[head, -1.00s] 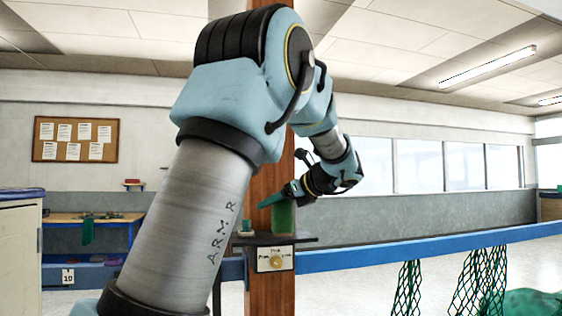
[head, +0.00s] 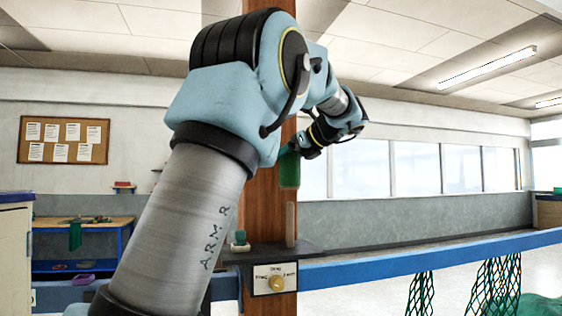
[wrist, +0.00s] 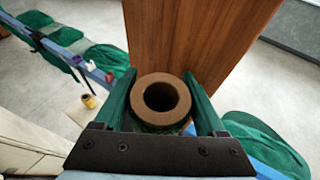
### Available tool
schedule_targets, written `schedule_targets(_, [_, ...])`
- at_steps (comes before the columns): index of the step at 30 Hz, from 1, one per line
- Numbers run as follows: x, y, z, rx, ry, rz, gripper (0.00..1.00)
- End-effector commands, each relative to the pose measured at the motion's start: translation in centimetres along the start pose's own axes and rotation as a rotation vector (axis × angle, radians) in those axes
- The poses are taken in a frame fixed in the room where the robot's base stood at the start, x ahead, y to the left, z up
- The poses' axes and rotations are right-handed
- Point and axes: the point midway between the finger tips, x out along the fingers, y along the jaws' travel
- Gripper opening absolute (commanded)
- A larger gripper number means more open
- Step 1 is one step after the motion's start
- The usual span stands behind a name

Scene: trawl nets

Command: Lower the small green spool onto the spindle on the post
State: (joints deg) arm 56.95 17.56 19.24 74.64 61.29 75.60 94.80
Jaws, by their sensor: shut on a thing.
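My gripper (head: 291,150) is shut on the green spool (head: 289,173), beside the wooden post (head: 264,215). The pale upright spindle (head: 290,226) stands on the dark shelf (head: 315,250) fixed to the post. In the head view the spool hangs upright just above the spindle, with a small gap between them. In the wrist view the spool's brown tube end (wrist: 160,82) sits between both green fingers of my gripper (wrist: 161,92), with its hole open upward. The spindle is not visible there, so I cannot tell how well they line up in depth.
A small green and pale object (head: 240,241) stands on the shelf's left part. A blue rail (head: 410,262) runs right from the post, with green nets (head: 495,285) hanging from it.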

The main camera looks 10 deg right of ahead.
Motion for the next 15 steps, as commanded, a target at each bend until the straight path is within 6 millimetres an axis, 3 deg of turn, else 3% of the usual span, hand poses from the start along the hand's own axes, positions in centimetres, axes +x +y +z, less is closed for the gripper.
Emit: schedule_targets(15, [0.9, 0.0, -2.3, 0.0, -0.001, -0.001, 0.11])
